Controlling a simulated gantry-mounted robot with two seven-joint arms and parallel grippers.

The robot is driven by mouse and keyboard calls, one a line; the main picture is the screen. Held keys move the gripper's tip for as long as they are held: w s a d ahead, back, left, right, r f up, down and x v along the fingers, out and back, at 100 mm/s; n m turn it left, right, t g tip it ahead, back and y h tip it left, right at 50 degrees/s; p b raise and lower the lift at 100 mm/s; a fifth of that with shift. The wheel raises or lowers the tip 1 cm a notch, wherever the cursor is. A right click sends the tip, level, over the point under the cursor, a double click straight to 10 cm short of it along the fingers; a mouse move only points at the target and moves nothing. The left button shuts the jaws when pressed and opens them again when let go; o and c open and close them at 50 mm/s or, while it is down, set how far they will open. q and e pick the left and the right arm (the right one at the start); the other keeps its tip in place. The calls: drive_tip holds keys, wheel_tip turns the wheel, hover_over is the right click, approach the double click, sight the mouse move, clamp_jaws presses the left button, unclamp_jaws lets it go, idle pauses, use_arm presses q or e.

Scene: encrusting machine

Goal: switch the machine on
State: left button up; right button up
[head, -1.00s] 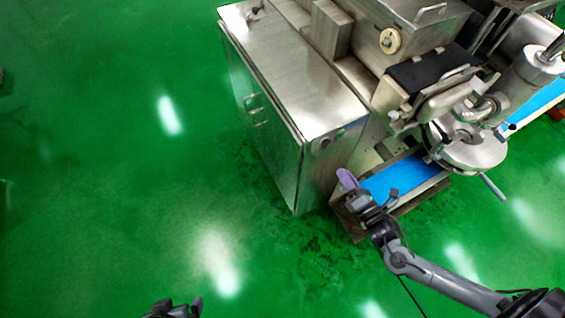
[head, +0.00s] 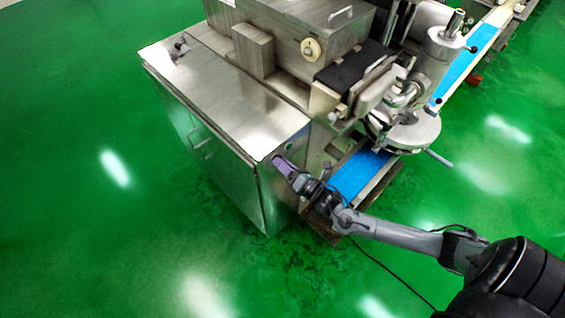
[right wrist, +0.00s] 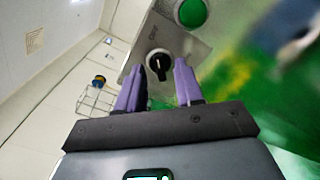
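The encrusting machine (head: 225,100) is a steel cabinet with a hopper and a blue belt. On its end panel, in the right wrist view, there is a black rotary knob (right wrist: 158,65) on a pale round base and a green button (right wrist: 191,13) beyond it. My right gripper (head: 278,161) is close to the upper part of that panel in the head view. In the right wrist view its purple fingers (right wrist: 157,80) are apart, with the knob ahead between them and nothing held. Contact with the knob cannot be made out. My left gripper is not in view.
The blue conveyor belt (head: 358,175) lies right of the cabinet, close to my right forearm. A round steel head (head: 412,133) with a lever stands above it. Green floor (head: 90,230) is open left and in front. A wire rack (right wrist: 95,103) shows in the right wrist view.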

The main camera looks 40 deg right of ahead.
drive_tip(key=shift+w, duration=0.3)
clamp_jaws()
